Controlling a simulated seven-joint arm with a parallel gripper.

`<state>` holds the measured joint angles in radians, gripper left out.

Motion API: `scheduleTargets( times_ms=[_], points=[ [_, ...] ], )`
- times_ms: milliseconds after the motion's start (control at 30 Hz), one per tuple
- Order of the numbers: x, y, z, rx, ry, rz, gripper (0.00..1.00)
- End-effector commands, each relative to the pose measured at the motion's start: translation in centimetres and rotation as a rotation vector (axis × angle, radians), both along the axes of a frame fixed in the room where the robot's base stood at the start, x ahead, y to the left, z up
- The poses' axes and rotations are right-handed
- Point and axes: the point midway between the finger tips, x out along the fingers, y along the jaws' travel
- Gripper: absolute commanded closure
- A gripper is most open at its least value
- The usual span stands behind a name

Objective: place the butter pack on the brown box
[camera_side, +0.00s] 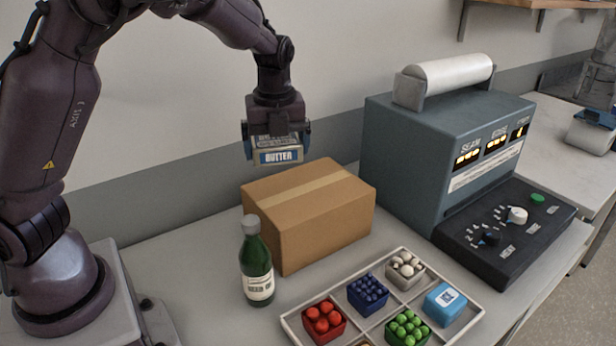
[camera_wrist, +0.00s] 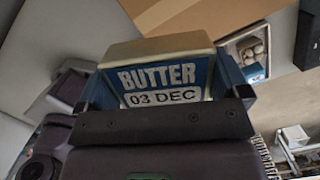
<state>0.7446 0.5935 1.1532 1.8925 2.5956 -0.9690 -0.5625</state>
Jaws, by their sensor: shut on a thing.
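The butter pack (camera_side: 278,156) has a blue front with white BUTTER lettering. My gripper (camera_side: 277,143) is shut on it, with a blue finger on each side, and holds it in the air above the brown box's back left part. In the wrist view the butter pack (camera_wrist: 160,72) fills the middle between the fingers, and its label also reads 03 DEC. The brown box (camera_side: 325,222) is closed, with a tan tape strip along its top, and its top is bare. Part of the box (camera_wrist: 205,18) shows beyond the pack in the wrist view.
A green bottle (camera_side: 256,265) stands at the box's front left. A divided tray (camera_side: 462,329) with colored items lies in front. A grey machine (camera_side: 415,150) with a roll on top and a control panel stands right of the box.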

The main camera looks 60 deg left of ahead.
Motion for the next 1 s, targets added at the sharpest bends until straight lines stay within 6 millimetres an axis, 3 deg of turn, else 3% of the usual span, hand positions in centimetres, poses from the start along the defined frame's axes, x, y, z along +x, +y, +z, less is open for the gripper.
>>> scheduleTargets(
  times_ms=[133,333,633,833,1000],
  points=[
    [3.6,1.0,-1.9,0.002,0.003,0.003,0.38],
    [6.2,1.3,-5.3,0.0,0.001,0.001,0.38],
    [7.8,1.6,-7.2,0.0,0.0,0.0,0.38],
    [8.0,1.6,-10.1,-0.001,0.0,0.001,0.38],
    [8.0,1.6,-10.4,-0.001,-0.003,0.0,0.38]
  ],
)
